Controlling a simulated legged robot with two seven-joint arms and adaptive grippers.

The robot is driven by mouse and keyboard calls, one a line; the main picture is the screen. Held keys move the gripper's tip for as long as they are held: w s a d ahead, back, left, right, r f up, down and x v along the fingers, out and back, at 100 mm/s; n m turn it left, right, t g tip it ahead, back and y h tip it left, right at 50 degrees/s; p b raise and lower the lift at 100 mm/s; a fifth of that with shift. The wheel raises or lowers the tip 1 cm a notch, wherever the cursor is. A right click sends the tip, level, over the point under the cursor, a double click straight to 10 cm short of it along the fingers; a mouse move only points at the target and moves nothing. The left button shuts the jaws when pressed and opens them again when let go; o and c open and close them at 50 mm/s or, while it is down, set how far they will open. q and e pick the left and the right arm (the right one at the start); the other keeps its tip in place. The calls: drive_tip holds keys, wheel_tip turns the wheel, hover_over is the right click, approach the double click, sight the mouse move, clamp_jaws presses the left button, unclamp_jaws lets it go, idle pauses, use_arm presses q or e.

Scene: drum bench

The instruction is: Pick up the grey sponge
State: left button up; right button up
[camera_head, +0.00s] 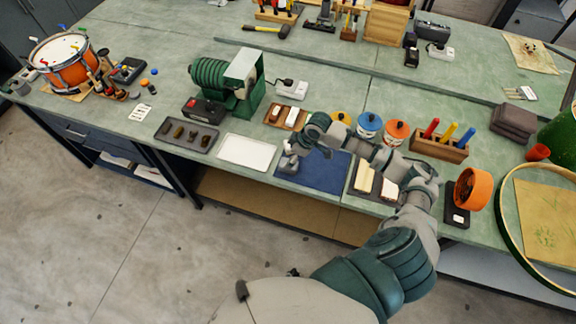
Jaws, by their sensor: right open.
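My right arm reaches up from the bottom and bends left over the bench. My right gripper (291,158) is open, low over the left edge of a dark blue mat (328,174). A small grey shape shows at the gripper's end; I cannot tell whether it is the grey sponge or part of the fingers. No other thing on or near the mat is clearly a grey sponge, and my arm hides part of that area. My left gripper is not in view.
A white tray (244,151) lies left of the mat. A dark board with pale blocks (364,178) lies to its right. Lidded pots (368,124) stand behind my forearm. An orange wheel-like thing (474,188) stands at the right. A green machine (225,82) stands back left.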

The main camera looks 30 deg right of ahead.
drive_tip(key=shift+x, duration=1.05)
drive_tip(key=f, duration=0.3)
drive_tip(key=w+f, duration=0.1)
drive_tip(key=f, duration=0.1)
drive_tip(key=shift+d+f, duration=0.15)
drive_tip(key=shift+d, duration=0.1)
drive_tip(key=shift+w+a+f, duration=0.1)
drive_tip(key=shift+f, duration=0.05)
drive_tip(key=shift+a, duration=0.2)
drive_tip(key=shift+a, duration=0.1)
drive_tip(key=shift+c, duration=1.2)
drive_tip(key=c, duration=0.7)
